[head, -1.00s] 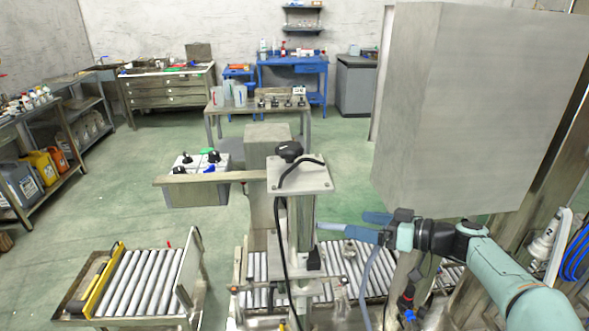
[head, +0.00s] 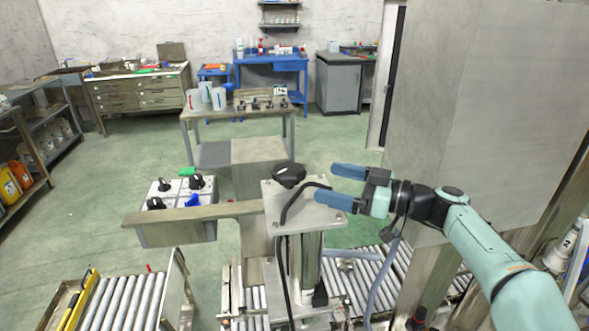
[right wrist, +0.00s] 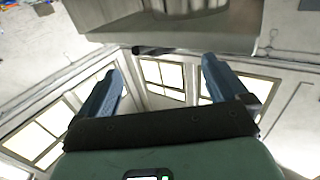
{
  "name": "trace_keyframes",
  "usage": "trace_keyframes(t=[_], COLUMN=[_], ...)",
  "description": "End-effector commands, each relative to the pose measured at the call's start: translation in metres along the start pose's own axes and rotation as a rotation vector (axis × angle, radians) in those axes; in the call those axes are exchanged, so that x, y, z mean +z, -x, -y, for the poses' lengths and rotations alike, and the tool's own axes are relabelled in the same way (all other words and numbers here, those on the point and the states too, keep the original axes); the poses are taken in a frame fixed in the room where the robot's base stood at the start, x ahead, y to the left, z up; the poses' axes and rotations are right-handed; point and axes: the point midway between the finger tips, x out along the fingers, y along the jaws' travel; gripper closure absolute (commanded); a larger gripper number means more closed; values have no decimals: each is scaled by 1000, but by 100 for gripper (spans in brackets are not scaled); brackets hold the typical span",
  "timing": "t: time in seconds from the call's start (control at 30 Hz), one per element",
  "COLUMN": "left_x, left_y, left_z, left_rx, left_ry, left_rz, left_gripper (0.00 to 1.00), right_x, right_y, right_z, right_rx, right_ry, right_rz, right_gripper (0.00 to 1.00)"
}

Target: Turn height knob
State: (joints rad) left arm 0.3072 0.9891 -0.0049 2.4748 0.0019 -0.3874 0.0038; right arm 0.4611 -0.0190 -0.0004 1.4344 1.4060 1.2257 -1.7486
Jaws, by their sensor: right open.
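The black height knob (head: 289,175) sits on a square metal plate (head: 307,214) on top of a post in the middle of the head view. My right gripper (head: 331,185) is open and empty, just right of the knob and apart from it, its blue fingers pointing left towards it. In the right wrist view the two blue fingers (right wrist: 161,88) are spread, with bright windows behind the gap. My left gripper is not in view.
A control box (head: 178,203) with several black knobs, a green one and a blue one stands left of the post. A black cable (head: 290,212) loops over the plate. Roller conveyors (head: 125,299) lie below. A big grey cabinet (head: 480,100) rises at right.

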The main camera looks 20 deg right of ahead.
Motion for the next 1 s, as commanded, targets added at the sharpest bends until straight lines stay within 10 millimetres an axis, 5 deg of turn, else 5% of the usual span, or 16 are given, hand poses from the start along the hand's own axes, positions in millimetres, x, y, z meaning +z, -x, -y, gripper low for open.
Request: trace_keyframes(t=[0.4, 0.87, 1.0], left_x=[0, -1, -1], left_y=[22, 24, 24], left_z=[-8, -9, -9], left_rx=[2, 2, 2], left_ry=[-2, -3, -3], left_rz=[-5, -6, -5], left_gripper=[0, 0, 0], right_x=[-2, 0, 0], right_y=[-78, -90, -90], right_z=[0, 0, 0], right_rx=[-2, 0, 0], right_ry=[0, 1, 0], right_rz=[0, 0, 0], right_gripper=[0, 0, 46])
